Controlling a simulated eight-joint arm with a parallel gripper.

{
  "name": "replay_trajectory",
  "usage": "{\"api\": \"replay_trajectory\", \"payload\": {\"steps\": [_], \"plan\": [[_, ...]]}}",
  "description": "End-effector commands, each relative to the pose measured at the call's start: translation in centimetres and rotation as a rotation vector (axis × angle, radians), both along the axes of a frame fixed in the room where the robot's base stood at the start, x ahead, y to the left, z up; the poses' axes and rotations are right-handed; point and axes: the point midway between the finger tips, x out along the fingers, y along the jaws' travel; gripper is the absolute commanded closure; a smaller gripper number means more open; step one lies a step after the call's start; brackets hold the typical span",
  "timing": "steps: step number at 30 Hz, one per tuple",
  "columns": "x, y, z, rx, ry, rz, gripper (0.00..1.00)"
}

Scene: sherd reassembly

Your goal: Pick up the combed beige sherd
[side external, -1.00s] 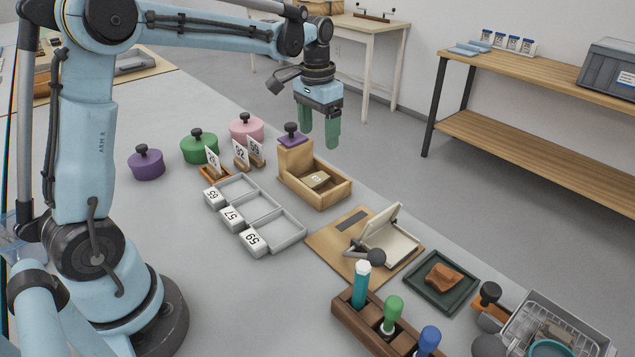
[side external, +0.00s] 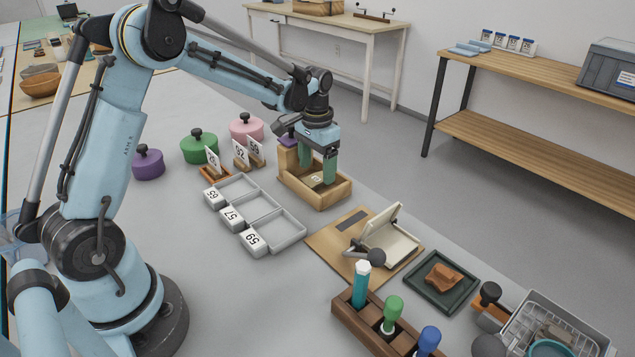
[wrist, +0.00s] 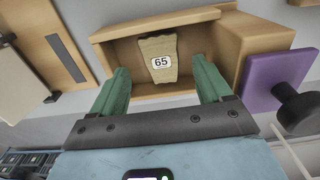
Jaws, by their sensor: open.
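The combed beige sherd (wrist: 158,48) lies in an open wooden box (side external: 329,196), with a white label reading 65 on its face. In the side external view the sherd (side external: 316,180) is partly hidden by my fingers. My gripper (side external: 318,172) is over the box, its green fingers pointing down. In the wrist view my gripper (wrist: 160,85) is open, with one finger to each side of the sherd's near end and gaps between them. The fingers do not touch the sherd in that view. How far above it they are is hard to tell.
The box's tall end block with a purple knobbed piece (wrist: 280,85) stands close beside my gripper. Grey trays (side external: 262,208) tagged 65, 57 and 59 lie to the left. A wooden board (side external: 335,245) with a hinged case and a dark tray (side external: 441,283) holding a reddish-brown sherd lie nearer.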

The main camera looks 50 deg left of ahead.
Motion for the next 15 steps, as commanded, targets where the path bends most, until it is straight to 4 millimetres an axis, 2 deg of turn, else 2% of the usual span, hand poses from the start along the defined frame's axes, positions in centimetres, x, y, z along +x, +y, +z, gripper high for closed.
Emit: {"api": "replay_trajectory", "payload": {"steps": [6, 15], "plan": [[-0.2, 0.2, -2.8, 0.001, -0.001, 0.000, 0.22], [-0.2, 0.2, -3.3, 0.001, -0.001, 0.001, 0.22]]}}
